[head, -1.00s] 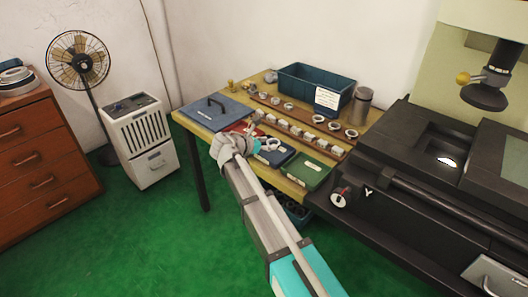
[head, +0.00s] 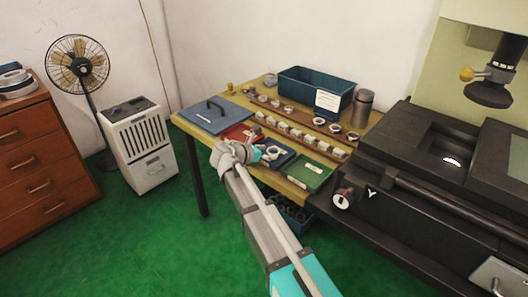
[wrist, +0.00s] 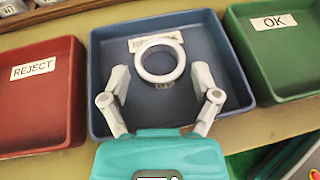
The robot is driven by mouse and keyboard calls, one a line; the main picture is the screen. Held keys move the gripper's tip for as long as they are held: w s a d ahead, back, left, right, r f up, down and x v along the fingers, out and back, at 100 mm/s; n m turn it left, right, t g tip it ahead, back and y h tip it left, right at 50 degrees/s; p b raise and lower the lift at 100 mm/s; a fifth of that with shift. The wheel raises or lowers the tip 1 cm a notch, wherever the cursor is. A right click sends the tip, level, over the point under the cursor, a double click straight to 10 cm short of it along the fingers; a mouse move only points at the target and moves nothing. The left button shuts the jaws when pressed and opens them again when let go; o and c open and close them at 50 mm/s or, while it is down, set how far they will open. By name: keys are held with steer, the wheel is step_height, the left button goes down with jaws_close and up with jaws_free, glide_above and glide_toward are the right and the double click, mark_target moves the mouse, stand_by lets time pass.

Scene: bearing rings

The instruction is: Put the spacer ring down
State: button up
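A pale spacer ring (wrist: 139,64) lies over the floor of the blue tray (wrist: 101,45) in the wrist view, covering part of a white label there. Whether it rests fully on the floor is hard to tell. My gripper (wrist: 161,74) is open, one finger on each side of the ring's near part, with visible gaps and no contact seen. In the head view my gripper (head: 258,153) is at the blue tray (head: 286,163), with the ring (head: 270,156) just beyond it, small and partly crowded by the fingers.
The red REJECT tray (wrist: 62,115) is left of the blue tray, and the green OK tray (wrist: 240,43) is right. Behind stand a wooden rack (head: 335,150) of rings and blocks, a blue bin (head: 300,84) and a metal flask (head: 362,108). A large dark machine (head: 420,190) borders the table's right.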

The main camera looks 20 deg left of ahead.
steer(key=shift+o, duration=0.5)
steer(key=shift+r, duration=0.1)
steer(key=p+v, duration=0.4)
steer(key=v, duration=0.8)
steer(key=shift+p, duration=0.4)
steer(key=shift+s, duration=0.15)
